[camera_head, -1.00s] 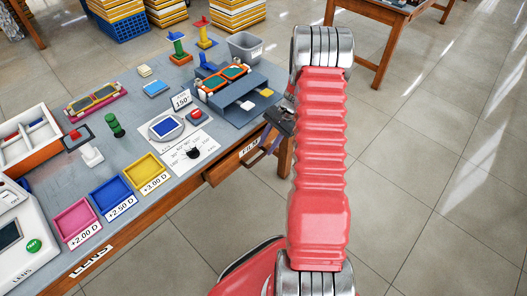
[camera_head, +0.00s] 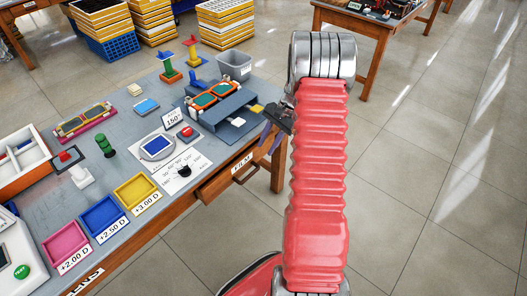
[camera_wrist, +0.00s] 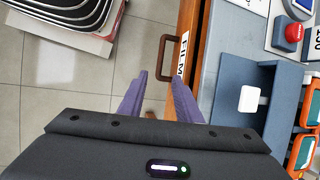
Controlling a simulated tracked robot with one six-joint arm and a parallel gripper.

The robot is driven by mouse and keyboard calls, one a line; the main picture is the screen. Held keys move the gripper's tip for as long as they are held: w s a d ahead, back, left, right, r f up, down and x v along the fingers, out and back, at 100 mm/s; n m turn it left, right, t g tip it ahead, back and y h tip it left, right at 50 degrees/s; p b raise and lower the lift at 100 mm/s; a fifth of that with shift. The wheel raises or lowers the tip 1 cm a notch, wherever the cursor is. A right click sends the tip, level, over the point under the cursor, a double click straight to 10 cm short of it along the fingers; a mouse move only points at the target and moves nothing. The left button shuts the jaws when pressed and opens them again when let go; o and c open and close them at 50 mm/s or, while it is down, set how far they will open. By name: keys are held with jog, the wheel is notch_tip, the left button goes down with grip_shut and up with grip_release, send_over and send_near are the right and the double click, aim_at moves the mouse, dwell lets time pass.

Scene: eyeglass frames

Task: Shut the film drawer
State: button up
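The film drawer (camera_head: 228,176) is a wooden drawer with a white FILM label, in the front edge of the grey-topped bench. In the head view its front stands out from the bench edge, so it looks partly open. In the wrist view, the FILM label (camera_wrist: 184,55) and the dark bar handle (camera_wrist: 164,58) show near the top middle. My gripper (camera_head: 269,142) hangs beside the bench's right front corner, to the right of the drawer. In the wrist view its purple fingers (camera_wrist: 157,76) are apart and empty, with their tips close to the handle; contact cannot be told.
The bench top (camera_head: 125,178) carries colored trays, a dial card and a blue-grey stand (camera_head: 228,120) near the drawer. A wooden bench leg (camera_head: 278,170) is close to my gripper. Open tiled floor (camera_head: 420,190) lies to the right.

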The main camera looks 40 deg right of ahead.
jog(key=s+a+r+n+h, duration=0.2)
jog(key=a+r+n, duration=0.2)
jog(key=a+r, duration=0.6)
jog(key=s+a+r+n+h, duration=0.1)
jog(key=s+a+r+n, duration=0.15)
jog(key=a+r, duration=0.65)
jog(key=s+a+r+n+t+h, duration=0.1)
jog(key=s+a+r+n, duration=0.3)
jog(key=s, duration=0.4)
jog(key=s+a+r+n+t, duration=0.3)
jog(key=s+a+r+n, duration=0.2)
jog(key=s+a, duration=0.3)
jog(key=shift+r+h, duration=0.4)
jog(key=shift+r, duration=0.05)
jog(key=shift+s+a, duration=0.1)
